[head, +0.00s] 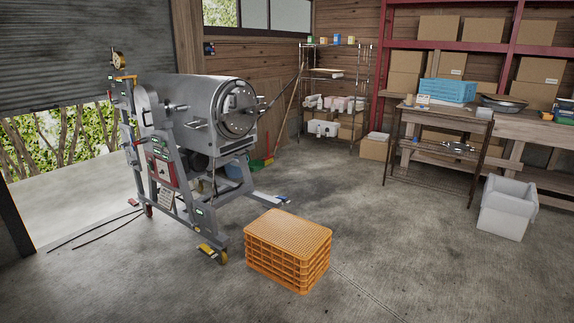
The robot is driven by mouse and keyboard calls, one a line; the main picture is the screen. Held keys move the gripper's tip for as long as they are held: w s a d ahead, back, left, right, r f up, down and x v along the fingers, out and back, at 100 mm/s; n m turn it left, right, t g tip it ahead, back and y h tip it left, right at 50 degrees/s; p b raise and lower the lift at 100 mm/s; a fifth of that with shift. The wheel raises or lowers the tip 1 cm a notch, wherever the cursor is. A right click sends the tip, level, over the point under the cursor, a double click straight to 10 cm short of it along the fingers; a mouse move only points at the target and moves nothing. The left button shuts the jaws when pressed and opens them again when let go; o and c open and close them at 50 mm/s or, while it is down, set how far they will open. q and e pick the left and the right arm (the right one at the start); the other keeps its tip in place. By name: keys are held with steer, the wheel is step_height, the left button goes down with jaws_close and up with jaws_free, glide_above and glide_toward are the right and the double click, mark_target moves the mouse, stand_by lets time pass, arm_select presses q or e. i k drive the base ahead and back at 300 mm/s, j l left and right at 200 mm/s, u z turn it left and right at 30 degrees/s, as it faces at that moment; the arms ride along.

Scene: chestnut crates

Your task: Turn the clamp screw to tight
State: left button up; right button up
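A grey drum machine (205,105) stands on a wheeled frame at the left, in front of the half-open shutter. A round metal cover (237,110) with fittings closes its right end. A handle-like part (177,107) sticks out of the drum's side. I cannot tell which of these small parts is the clamp screw, nor how tight it is. Neither of my grippers is in view.
Stacked orange crates (285,270) stand on the floor right of the machine. A white bin (506,208) stands at the right, near the workbench (510,132). A wire shelf (341,62) is at the back. Dark cables lie at the left. The middle floor is clear.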

mark_target(249, 111)
steer(key=i+u, duration=0.1)
steer(key=i, duration=0.6)
steer(key=i+l+u, duration=0.15)
steer(key=i, duration=0.55)
steer(key=i+z, duration=0.2)
steer(key=i, duration=0.15)
steer(key=i+j+z, duration=0.15)
steer(key=i+z, duration=0.3)
steer(key=i+j+z, duration=0.2)
steer(key=z, duration=0.25)
steer(key=i+j, duration=0.05)
